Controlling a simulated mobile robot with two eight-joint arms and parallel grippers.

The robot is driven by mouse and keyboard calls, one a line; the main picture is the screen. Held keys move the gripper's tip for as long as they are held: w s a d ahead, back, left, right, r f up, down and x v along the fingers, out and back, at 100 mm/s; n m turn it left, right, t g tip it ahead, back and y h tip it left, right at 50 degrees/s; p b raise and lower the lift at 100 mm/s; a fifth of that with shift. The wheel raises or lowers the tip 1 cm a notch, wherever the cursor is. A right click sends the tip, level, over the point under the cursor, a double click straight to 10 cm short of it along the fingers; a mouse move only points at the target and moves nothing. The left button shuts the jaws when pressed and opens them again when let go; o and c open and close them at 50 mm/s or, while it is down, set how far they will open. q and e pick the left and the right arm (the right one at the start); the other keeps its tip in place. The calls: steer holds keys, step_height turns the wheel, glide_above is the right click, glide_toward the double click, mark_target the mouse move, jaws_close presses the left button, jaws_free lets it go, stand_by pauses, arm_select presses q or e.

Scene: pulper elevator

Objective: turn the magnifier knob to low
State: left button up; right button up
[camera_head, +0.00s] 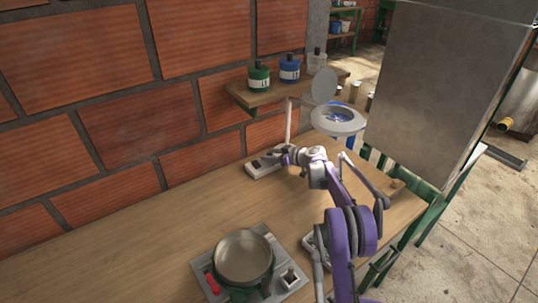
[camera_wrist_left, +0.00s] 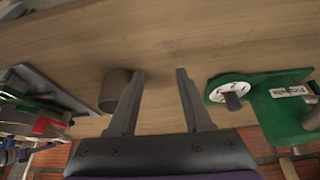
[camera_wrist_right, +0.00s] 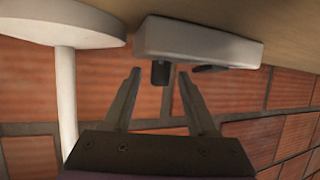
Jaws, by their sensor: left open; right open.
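The magnifier has a round lens head (camera_head: 337,119) on a white post, with a white base (camera_head: 262,165) on the table by the brick wall. In the right wrist view the white base (camera_wrist_right: 200,43) carries a small black knob (camera_wrist_right: 160,73) and a thin dark part to its right. My right gripper (camera_head: 284,156) is at the base, partly hidden by its own arm. In its wrist view the right gripper (camera_wrist_right: 160,75) is open, with the knob between its fingertips and no clear grip on it. My left gripper (camera_wrist_left: 160,74) is open and empty.
A round metal pan (camera_head: 243,257) sits on a device with a red lever at the front. A shelf (camera_head: 270,92) with several jars is on the wall. A green device with a white dial (camera_wrist_left: 228,90) lies right of my left gripper; a brown cylinder (camera_wrist_left: 114,88) is left.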

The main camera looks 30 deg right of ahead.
steer(key=shift+w+a+f, duration=0.15)
steer(key=shift+w+f, duration=0.05)
steer(key=shift+w, duration=0.25)
jaws_close()
arm_select(q)
steer(key=shift+s+f+b, duration=0.1)
steer(key=shift+f+b, duration=0.5)
steer(key=shift+f, duration=0.05)
arm_select(e)
steer(key=m+h, duration=0.3)
steer(key=shift+a+f+t+h, duration=0.1)
steer(key=shift+t+h, duration=0.3)
arm_select(q)
steer(key=shift+f+b, duration=0.55)
arm_select(e)
steer(key=shift+m+h, duration=1)
arm_select(q)
steer(key=shift+s+f, duration=0.1)
steer(key=shift+f, duration=0.05)
arm_select(e)
steer(key=shift+m+h, duration=0.3)
